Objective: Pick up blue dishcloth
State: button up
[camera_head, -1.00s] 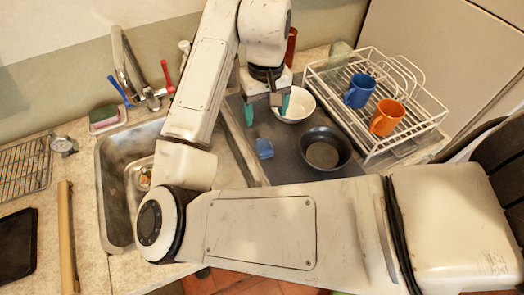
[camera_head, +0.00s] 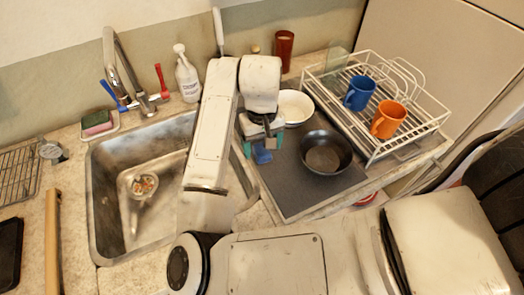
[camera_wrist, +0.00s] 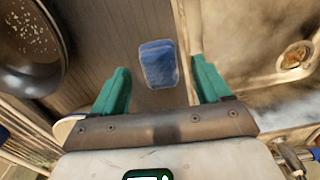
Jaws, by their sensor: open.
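The blue dishcloth (camera_head: 262,155) is a small folded bundle on the dark grey mat (camera_head: 290,185), near the mat's left edge beside the sink. In the wrist view the cloth (camera_wrist: 158,64) lies between and just beyond the teal fingertips. My gripper (camera_head: 264,147) is open and empty, with its fingers pointing down at the cloth. The wrist view shows the two fingers of my gripper (camera_wrist: 160,74) wide apart, one on each side of the cloth. Neither visibly touches it. The remaining height above the mat is hard to tell.
A dark pan (camera_head: 326,153) sits right of the cloth and a white bowl (camera_head: 295,107) behind it. A white rack (camera_head: 437,120) holds a blue mug (camera_head: 359,92) and an orange mug (camera_head: 388,120). The steel sink (camera_head: 108,215) lies to the left.

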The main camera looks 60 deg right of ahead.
jog(key=shift+f, duration=1.1)
jog(key=c, duration=1)
